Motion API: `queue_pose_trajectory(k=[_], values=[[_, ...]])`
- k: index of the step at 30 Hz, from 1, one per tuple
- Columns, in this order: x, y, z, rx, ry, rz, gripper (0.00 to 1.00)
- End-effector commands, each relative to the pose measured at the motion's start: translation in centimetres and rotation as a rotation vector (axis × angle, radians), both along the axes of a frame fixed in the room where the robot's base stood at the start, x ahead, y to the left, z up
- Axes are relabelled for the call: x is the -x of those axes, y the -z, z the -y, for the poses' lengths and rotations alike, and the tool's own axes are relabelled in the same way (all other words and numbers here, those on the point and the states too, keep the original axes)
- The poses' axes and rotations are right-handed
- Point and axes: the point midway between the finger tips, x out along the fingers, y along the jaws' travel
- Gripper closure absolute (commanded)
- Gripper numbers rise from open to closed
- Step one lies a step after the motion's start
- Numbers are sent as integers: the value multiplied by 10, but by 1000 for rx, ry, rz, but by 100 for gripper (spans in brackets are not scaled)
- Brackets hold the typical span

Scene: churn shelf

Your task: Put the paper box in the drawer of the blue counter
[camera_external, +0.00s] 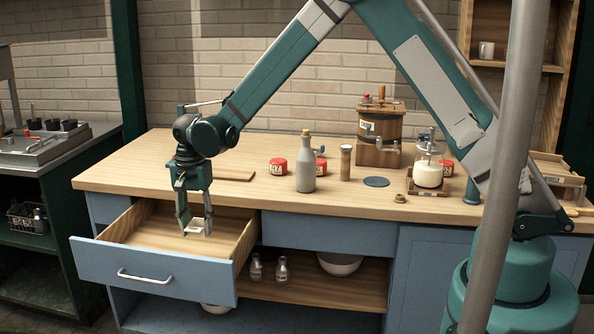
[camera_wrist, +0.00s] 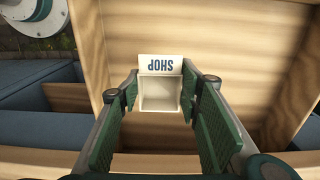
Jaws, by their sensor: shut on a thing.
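The paper box (camera_wrist: 160,92) is a small white open box with "SHOP" on its flap, upside down in the wrist view. My gripper (camera_wrist: 160,98) is shut on it, with a green finger pad at each side. In the external view my gripper (camera_external: 194,228) points down over the open drawer (camera_external: 150,262) of the blue counter (camera_external: 415,270), and the paper box shows pale between the fingertips (camera_external: 193,228). The drawer is pulled out and its wooden inside looks empty otherwise. I cannot tell whether the box touches the drawer floor.
The counter top holds a grey bottle (camera_external: 305,165), red tins (camera_external: 278,166), a wooden churn (camera_external: 380,135) and a glass jar (camera_external: 428,172). The drawer walls stand around my gripper. Glass shakers (camera_external: 281,268) and a bowl (camera_external: 339,263) sit on the shelf below.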

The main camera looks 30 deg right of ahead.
Motion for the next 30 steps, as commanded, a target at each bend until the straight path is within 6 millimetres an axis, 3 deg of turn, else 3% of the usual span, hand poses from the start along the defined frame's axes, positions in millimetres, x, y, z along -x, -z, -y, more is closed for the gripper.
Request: queue_pose_trajectory(k=[5, 18, 30], values=[[0, 9, 0, 0, 0, 0, 72], [0, 60, 0, 0, 0, 0, 72], [0, 64, 0, 0, 0, 0, 72]])
